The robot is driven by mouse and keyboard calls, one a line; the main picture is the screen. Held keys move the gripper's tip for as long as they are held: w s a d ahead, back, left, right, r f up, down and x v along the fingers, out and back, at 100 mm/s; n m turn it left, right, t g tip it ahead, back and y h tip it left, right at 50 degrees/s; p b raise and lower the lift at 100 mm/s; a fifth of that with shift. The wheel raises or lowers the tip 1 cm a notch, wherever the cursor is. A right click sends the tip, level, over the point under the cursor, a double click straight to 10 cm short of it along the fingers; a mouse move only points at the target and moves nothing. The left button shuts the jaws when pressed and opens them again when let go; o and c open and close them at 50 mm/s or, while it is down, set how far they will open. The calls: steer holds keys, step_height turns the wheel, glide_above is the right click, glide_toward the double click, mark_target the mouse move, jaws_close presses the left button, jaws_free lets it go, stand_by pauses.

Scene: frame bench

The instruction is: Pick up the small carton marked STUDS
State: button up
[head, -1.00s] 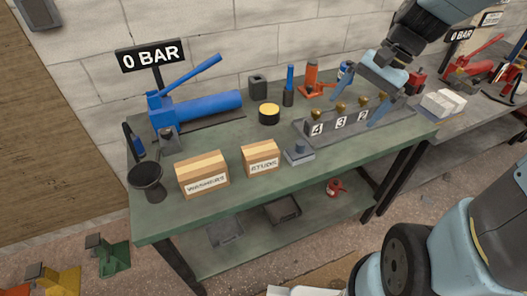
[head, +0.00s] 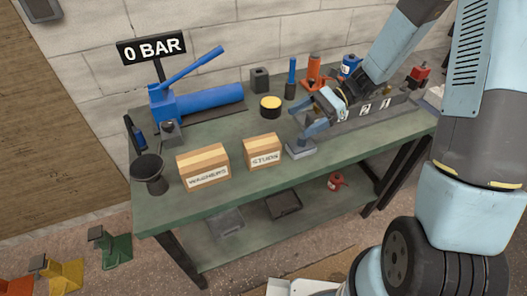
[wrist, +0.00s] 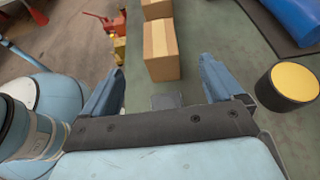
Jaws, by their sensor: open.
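The small carton marked STUDS (head: 263,153) stands on the green bench, its label facing the front edge. In the wrist view a tan carton (wrist: 161,50) with a pale top stripe lies ahead, between and beyond the fingers. My gripper (head: 312,116) is open and empty above the bench, to the right of the STUDS carton and apart from it. It shows in the wrist view too (wrist: 160,85), its two blue fingers spread wide. The larger carton marked WASHERS (head: 204,168) stands to the left of the STUDS carton.
A small grey block (head: 300,148) sits right of the STUDS carton. A black tin with a yellow lid (head: 270,107) stands behind. A blue hand pump (head: 200,100) is at the back left, and a black funnel-shaped cup (head: 149,172) is at the left front. A numbered rack (head: 375,117) stands right.

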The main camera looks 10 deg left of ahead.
mark_target(265, 141)
steer(key=shift+s+a+f, duration=0.15)
steer(key=shift+a+f, duration=0.25)
steer(key=shift+a, duration=0.15)
steer(key=x, duration=1.2)
steer(key=shift+s+a+f, duration=0.15)
steer(key=shift+s+a, duration=0.1)
steer(key=c, duration=1.7)
